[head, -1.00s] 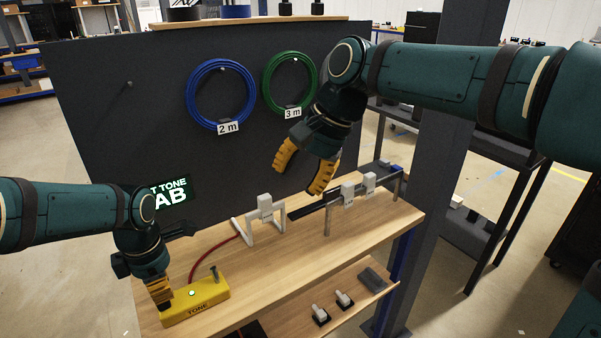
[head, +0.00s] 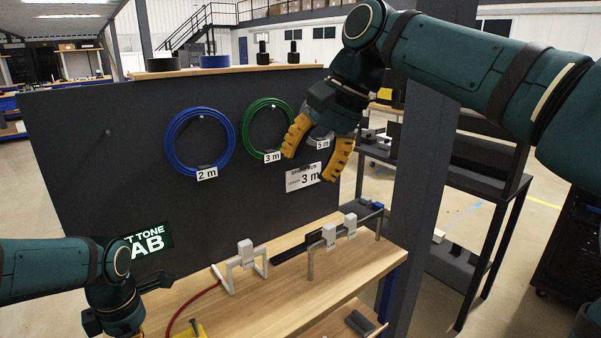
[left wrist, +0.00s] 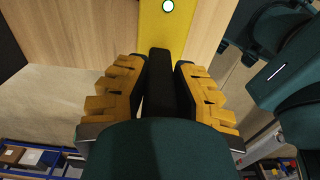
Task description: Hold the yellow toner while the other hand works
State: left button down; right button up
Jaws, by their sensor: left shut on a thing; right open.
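The yellow toner (left wrist: 165,25) shows in the left wrist view with a lit green-white button. In the head view only a small yellow corner of it (head: 197,332) shows at the bottom edge. My left gripper (left wrist: 158,72) is shut on the toner; its fingertips are outside the head view. A red cable (head: 190,308) runs from near the toner toward a white bracket. My right gripper (head: 308,166) is open and empty in front of the dark panel, just right of the green coil, partly covering a dark coil marked 5 m.
The dark panel (head: 80,180) carries a blue coil (head: 172,145) marked 2 m, a green coil (head: 246,130) marked 3 m and a white 3 m card (head: 303,178). White brackets (head: 246,252) stand on the wooden bench (head: 270,300). A dark post (head: 420,170) stands at right.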

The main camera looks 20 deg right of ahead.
pick_arm(q)
jog(key=c, duration=0.8)
grip_release()
jog(key=shift+c, duration=0.2)
